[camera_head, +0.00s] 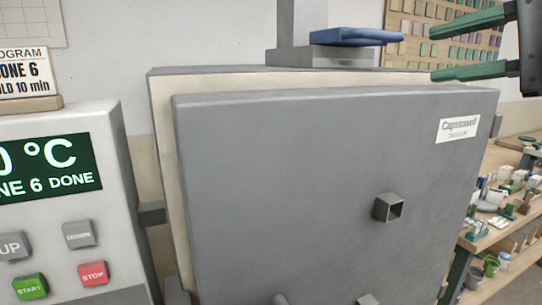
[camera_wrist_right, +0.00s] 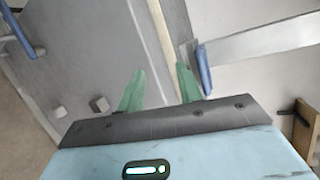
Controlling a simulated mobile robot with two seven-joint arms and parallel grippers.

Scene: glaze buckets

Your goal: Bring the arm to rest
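My right gripper (camera_head: 432,54) is at the upper right of the head view, with its arm off the picture's edge. Its two green fingers are apart, with nothing visible between them. They appear above the right part of the grey kiln (camera_head: 336,170), near its top edge. In the right wrist view, the open fingers (camera_wrist_right: 160,78) point toward the kiln (camera_wrist_right: 85,45), seen tilted. My left gripper is in neither view.
A crowded wooden shelf (camera_head: 490,235) stands right. A square handle (camera_head: 389,208) sticks out from the kiln door.

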